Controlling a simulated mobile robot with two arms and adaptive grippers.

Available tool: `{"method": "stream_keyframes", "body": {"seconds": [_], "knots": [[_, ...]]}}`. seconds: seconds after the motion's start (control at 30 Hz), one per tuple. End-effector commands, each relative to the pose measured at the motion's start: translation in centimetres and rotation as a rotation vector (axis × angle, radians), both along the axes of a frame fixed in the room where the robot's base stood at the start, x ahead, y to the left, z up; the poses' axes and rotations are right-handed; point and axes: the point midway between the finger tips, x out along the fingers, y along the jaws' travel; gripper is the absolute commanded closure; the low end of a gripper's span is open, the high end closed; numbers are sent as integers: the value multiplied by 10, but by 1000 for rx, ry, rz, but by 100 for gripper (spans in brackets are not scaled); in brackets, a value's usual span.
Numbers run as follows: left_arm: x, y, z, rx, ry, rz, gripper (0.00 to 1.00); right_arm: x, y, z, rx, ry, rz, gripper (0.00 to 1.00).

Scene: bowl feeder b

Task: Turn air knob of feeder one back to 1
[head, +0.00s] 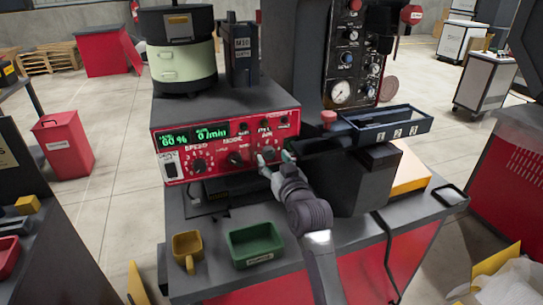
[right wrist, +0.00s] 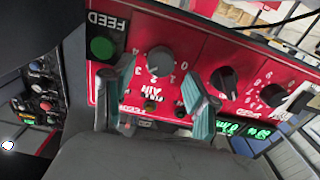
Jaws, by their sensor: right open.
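The feeder's red control panel (head: 220,146) faces me in the head view, with green displays reading about 60 % and 0 /min. In the right wrist view it appears turned over. The grey air knob (right wrist: 160,61) sits above the AIR label there, with a number scale around it; its pointer position is too blurred to tell. My right gripper (head: 273,159) is at the panel's right part and hides much of the air knob in the head view. In the right wrist view its teal fingers (right wrist: 153,85) are open, to either side of the knob, with no clear contact.
Dark knobs (right wrist: 224,80) are beside the air knob, and a green button (right wrist: 102,48) is under FEED. A numbered tray (head: 375,139) juts out right of the panel. A green bin (head: 240,247) and yellow cup (head: 187,246) stand on the table below.

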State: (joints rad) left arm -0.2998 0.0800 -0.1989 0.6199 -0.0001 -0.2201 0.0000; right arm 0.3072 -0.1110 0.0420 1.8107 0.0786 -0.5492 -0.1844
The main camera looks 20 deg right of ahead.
Motion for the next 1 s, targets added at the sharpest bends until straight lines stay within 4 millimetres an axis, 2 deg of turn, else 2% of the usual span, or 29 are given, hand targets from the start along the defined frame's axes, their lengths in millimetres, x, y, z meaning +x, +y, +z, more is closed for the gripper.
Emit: {"method": "stream_keyframes", "body": {"seconds": [0.2, 0.5, 0.57, 0.87, 1.0], "knots": [[0, 0, 1, 0, 0, -1, 60, 19, 0, 0, -1, 0, -1, 42], [0, 0, 1, 0, 0, -1, 60, 21, 0, -1, -1, 1, -1, 42], [0, 0, 1, 0, 0, -1, 60, 21, 0, -1, -1, 1, -1, 50], [0, 0, 1, 0, 0, -2, 60, 21, 0, -1, -1, 2, 0, 100], [0, 0, 1, 0, 0, -2, 60, 21, 0, 0, -5, 2, 0, 100]]}}
